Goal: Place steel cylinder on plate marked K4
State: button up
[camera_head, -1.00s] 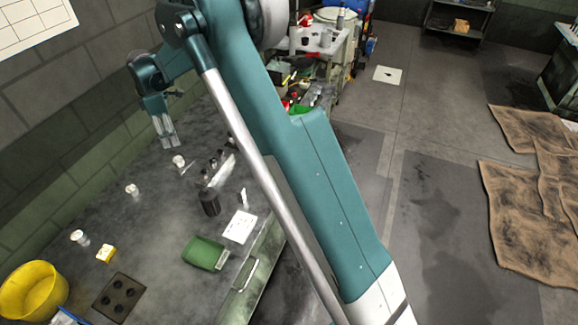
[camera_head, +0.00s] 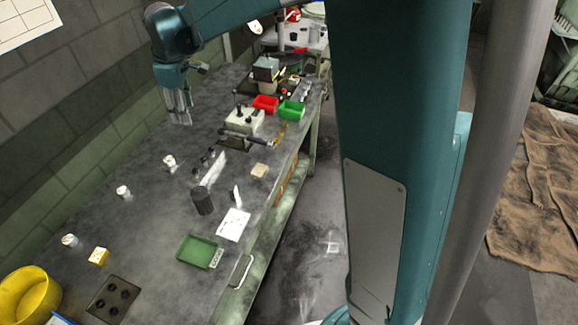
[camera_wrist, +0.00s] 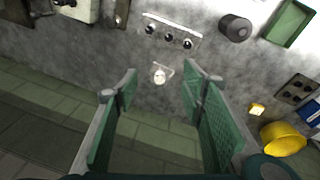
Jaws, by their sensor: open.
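My gripper (camera_head: 180,115) is open and empty, fingers pointing down above the back of the bench near the wall. In the wrist view its two green fingers (camera_wrist: 160,84) are spread wide. A small pale object (camera_wrist: 160,74) on a light base shows between and beyond the fingertips. In the head view, small whitish pieces stand along the wall side: one near the middle (camera_head: 169,161), one farther left (camera_head: 123,192), one near the left edge (camera_head: 69,240). A dark cylinder (camera_head: 203,200) stands mid-bench. No K4 marking is legible, and I cannot tell which piece is steel.
A strip with several dark pegs (camera_wrist: 172,38) lies near the dark cylinder. A green tray (camera_head: 200,251), white sheet (camera_head: 234,224), yellow block (camera_head: 98,256), dark plate with holes (camera_head: 112,298) and yellow bowl (camera_head: 28,295) are on the bench. Red (camera_head: 265,104) and green (camera_head: 291,110) bins stand farther back.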

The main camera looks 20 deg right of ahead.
jog(key=s+d+r+m+t, duration=0.1)
jog(key=s+d+r+m, duration=0.25)
jog(key=s+d, duration=0.4)
jog(key=s+d+r+m+t, duration=0.1)
jog(key=s+d+r+m, duration=0.25)
jog(key=s, duration=0.75)
jog(key=s+d+f+m+t, duration=0.1)
jog(key=s+d+m, duration=0.1)
jog(key=s, duration=0.4)
jog(key=s+d+f+m+t, duration=0.1)
jog(key=s+d+f, duration=0.1)
jog(key=s, duration=0.5)
jog(key=s+d+f+m+t, duration=0.1)
jog(key=s+d+f+m, duration=0.1)
jog(key=s+d, duration=0.2)
jog(key=s, duration=0.3)
jog(key=shift+m+h, duration=0.3)
